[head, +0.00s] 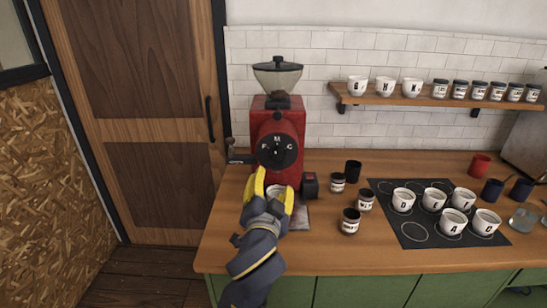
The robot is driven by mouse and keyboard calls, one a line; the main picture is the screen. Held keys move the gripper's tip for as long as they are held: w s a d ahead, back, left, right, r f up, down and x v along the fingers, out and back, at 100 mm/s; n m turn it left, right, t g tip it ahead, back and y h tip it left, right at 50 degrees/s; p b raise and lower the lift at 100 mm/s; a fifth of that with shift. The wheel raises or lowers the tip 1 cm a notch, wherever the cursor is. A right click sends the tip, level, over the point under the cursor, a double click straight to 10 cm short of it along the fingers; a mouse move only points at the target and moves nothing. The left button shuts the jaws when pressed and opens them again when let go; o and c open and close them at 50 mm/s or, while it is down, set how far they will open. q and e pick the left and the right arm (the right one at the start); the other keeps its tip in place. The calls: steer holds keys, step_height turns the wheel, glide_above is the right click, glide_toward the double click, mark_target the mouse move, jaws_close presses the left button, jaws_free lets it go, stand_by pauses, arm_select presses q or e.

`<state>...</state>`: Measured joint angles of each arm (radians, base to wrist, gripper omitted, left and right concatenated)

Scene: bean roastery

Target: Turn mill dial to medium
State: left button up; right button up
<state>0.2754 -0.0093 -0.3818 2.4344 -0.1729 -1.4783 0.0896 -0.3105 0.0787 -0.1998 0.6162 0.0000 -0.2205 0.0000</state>
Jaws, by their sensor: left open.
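The red mill (263,114) stands on the wooden counter against the tiled wall, with a clear hopper on top. Its round black dial (277,149) faces me and carries the letters F, M and C. M is at the top, F at the left and C at the right. The dial's pointer is too small to read surely. My left gripper (273,184), with yellow fingers, is open just below the dial in the picture and appears apart from it. A whitish object shows partly between the fingers. My right gripper is not in view.
A small dark box with a red top (310,182) sits right of the mill. Several dark jars (349,221) stand on the counter. Lettered white cups (403,201) sit on a black mat (412,236). A shelf (430,99) above holds cups and jars.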

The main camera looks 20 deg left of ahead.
mark_target(276, 156)
arm_select(q)
steer(key=w+a, duration=0.1)
steer(key=w, duration=0.7)
steer(key=w+a, duration=0.1)
steer(key=w, duration=0.3)
steer(key=shift+w+a, duration=0.5)
steer(key=shift+w, duration=0.75)
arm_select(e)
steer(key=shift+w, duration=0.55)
